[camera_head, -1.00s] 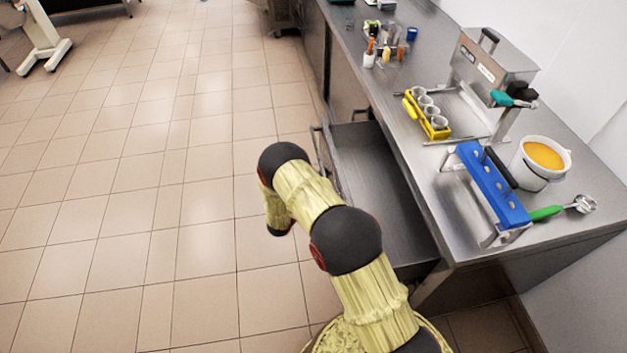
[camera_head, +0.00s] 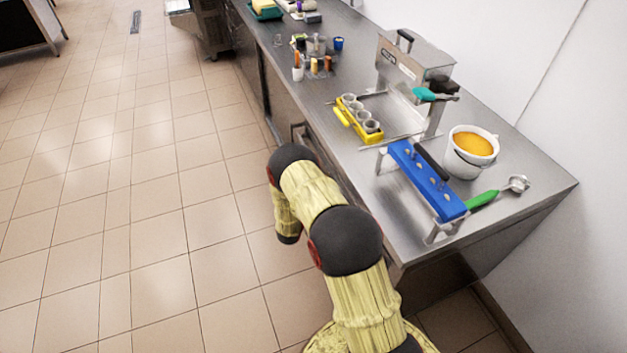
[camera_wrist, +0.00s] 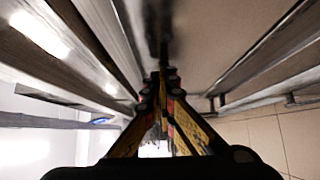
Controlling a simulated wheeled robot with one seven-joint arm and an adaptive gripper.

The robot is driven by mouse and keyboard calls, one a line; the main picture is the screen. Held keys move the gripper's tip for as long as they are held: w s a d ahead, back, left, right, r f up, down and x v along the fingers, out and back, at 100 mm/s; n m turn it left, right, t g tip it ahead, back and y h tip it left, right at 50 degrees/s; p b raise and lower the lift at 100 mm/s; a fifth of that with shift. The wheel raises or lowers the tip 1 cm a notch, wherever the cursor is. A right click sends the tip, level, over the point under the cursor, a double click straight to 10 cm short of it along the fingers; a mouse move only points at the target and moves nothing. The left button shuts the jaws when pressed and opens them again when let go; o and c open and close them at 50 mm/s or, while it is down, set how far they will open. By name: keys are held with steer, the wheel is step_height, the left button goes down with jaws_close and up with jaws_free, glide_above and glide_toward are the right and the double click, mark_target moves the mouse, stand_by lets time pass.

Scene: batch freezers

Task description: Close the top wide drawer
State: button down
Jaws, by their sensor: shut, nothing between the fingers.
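The top wide drawer (camera_head: 334,168) is under the steel counter, mostly hidden behind my arm in the head view. Only a narrow strip of metal shows by the counter edge, and no drawer interior is visible. I cannot tell whether its front is fully flush. My gripper (camera_wrist: 163,82) is shut and empty in the wrist view, its fingertips close to long steel surfaces. Whether they touch the drawer front cannot be made out. In the head view my gripper is hidden behind my arm.
The steel counter (camera_head: 352,152) holds a yellow rack with cups (camera_head: 358,118), a blue rack (camera_head: 428,182), a white tub of orange contents (camera_head: 472,150), a green-handled scoop (camera_head: 484,199) and a steel machine (camera_head: 408,68). Open tiled floor (camera_head: 130,210) lies left.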

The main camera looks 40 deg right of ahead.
steer(key=shift+d+r, duration=0.1)
stand_by(0.3)
steer(key=v, duration=1.2)
steer(key=s+d+r+m+g, duration=0.1)
steer(key=s+r+g, duration=0.1)
steer(key=r, duration=0.4)
steer(key=s+d+r+m+g, duration=0.1)
steer(key=s+r+m+g, duration=0.1)
steer(key=r+g, duration=0.2)
steer(key=s+d+r+m+g, duration=0.1)
steer(key=s+r+m+g, duration=0.1)
steer(key=r, duration=0.7)
steer(key=shift+s+d+g+h, duration=0.2)
steer(key=shift+g+h, duration=0.1)
steer(key=shift+g, duration=0.1)
steer(key=s+a+r+m+g+y, duration=0.1)
steer(key=s+a+r+m+y, duration=0.1)
steer(key=s+a+r+y, duration=0.45)
steer(key=s+a+r+m+g+y, duration=0.1)
steer(key=s+a+r+y, duration=0.15)
steer(key=s+r, duration=0.5)
steer(key=s+a+r+t+y, duration=0.3)
steer(key=s+a, duration=0.1)
steer(key=a, duration=0.4)
steer(key=s+a+r+n+t+y, duration=0.1)
steer(key=s+a+r+t+y, duration=0.2)
steer(key=a, duration=0.5)
steer(key=shift+s+n+t+y, duration=0.3)
steer(key=shift+s+t+y, duration=0.1)
steer(key=shift+s, duration=0.35)
